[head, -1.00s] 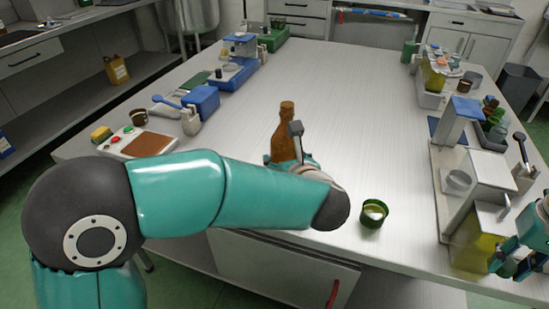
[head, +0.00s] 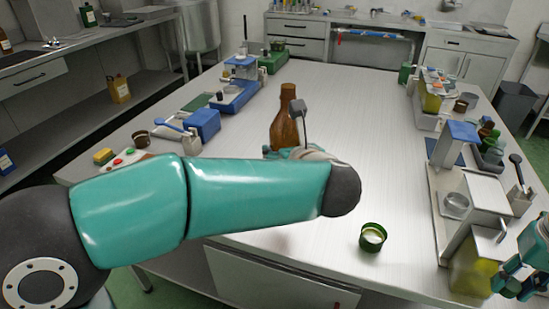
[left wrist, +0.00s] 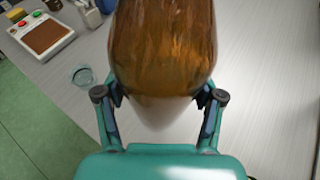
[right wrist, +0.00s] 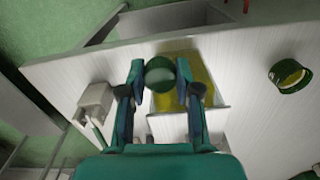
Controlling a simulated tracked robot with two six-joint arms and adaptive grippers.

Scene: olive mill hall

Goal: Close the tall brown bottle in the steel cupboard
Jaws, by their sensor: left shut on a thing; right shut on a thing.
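The tall brown bottle (head: 286,127) stands upright over the steel table (head: 350,130). In the left wrist view the bottle (left wrist: 163,50) fills the top between the fingers. My left gripper (left wrist: 160,97) is shut on it. My left forearm hides its lower part in the head view, so I cannot tell whether it touches the table. My right gripper (head: 515,280) is at the right edge of the head view. In the right wrist view it is shut on a round dark green cap-like piece (right wrist: 160,72) with a pale grey face.
A steel press with a blue top (head: 458,142) is on the right. A blue box (head: 203,124) and a small panel with coloured buttons (head: 127,160) are on the left. The table's middle is clear.

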